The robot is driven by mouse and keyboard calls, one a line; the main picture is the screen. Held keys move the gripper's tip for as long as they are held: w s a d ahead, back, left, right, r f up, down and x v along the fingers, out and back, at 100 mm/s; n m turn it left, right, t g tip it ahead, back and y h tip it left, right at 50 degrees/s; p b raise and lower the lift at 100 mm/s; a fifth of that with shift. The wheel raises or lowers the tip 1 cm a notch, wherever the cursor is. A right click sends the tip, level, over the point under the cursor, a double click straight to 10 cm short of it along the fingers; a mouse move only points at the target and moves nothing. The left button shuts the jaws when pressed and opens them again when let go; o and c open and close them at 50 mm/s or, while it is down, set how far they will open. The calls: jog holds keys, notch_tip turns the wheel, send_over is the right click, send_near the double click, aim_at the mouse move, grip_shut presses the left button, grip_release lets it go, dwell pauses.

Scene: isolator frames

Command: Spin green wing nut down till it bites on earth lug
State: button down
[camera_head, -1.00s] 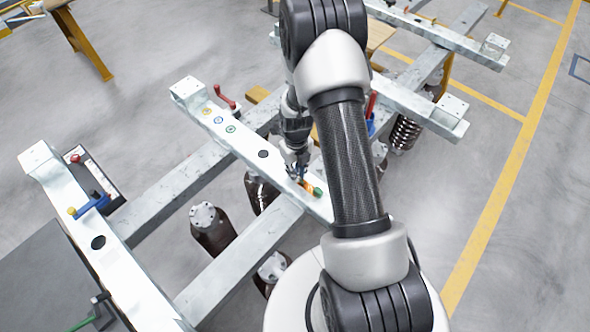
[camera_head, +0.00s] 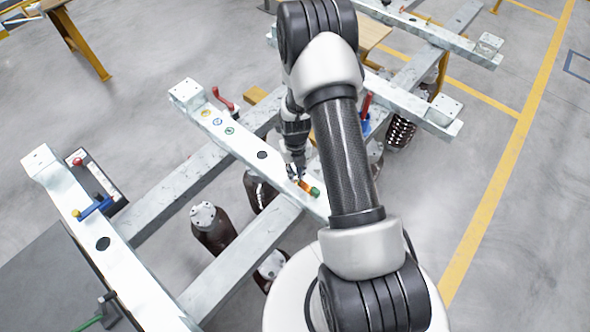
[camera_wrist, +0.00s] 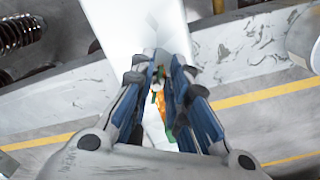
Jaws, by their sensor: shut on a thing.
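My gripper (camera_head: 293,174) points down at the top of the middle pale steel beam (camera_head: 243,148). In the wrist view its blue-padded fingers (camera_wrist: 162,72) are close together, shut on the green wing nut, which they mostly hide. A small green patch (camera_wrist: 153,99) shows between the fingers. An orange piece (camera_head: 307,187), which looks like the earth lug or its lead, lies on the beam beside the fingertips, with a green end (camera_head: 315,192) to its right. The orange also shows between the fingers in the wrist view (camera_wrist: 161,100). Whether the nut touches the lug is hidden.
A blue lever with a yellow knob (camera_head: 95,207) is on the left beam. Dark cylinders (camera_head: 210,226) stand under the frame. Cross beams run close by.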

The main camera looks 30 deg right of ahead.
jog(key=c, duration=1.6)
grip_release()
notch_tip(320, 180, up, 12)
jog(key=shift+r, duration=0.1)
jog(key=shift+o, duration=0.3)
